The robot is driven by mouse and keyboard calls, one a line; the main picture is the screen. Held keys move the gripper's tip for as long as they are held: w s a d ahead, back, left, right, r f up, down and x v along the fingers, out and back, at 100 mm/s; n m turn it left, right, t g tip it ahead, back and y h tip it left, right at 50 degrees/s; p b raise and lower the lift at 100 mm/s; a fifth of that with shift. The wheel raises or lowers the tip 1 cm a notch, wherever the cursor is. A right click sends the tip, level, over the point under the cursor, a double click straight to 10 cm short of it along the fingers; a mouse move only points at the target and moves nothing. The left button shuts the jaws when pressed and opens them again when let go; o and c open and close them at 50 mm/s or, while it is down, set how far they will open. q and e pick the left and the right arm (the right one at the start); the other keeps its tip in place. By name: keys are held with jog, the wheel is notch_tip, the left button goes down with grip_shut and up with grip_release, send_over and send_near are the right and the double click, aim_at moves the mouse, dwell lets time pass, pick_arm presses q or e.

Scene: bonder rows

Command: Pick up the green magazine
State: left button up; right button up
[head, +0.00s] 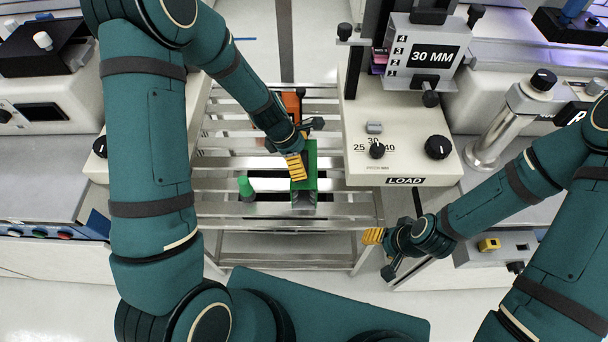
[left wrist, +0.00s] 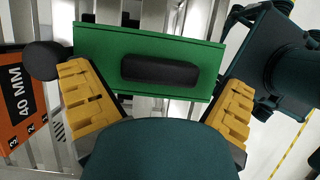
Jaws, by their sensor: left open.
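The green magazine (head: 312,160) stands on the slatted metal rack in the middle of the head view. In the left wrist view its green top (left wrist: 205,50) with a black handle (left wrist: 160,70) lies across the picture. My left gripper (head: 297,167) is over the magazine. In the left wrist view its yellow ribbed fingers (left wrist: 158,105) are spread apart, one toward each end of the green top, with the handle between them. I cannot tell whether they touch it. My right gripper (head: 373,236) is low at the right, away from the magazine; its finger gap is unclear.
An orange magazine (head: 292,104) marked 40 MM stands close behind the green one and also shows in the left wrist view (left wrist: 22,100). A green-capped item (head: 246,187) stands left on the rack (head: 230,161).

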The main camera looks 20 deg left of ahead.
pick_arm(q)
jog(key=shift+x, duration=0.85)
jog(key=shift+r, duration=0.1)
jog(key=c, duration=1.1)
jog(key=shift+c, duration=0.2)
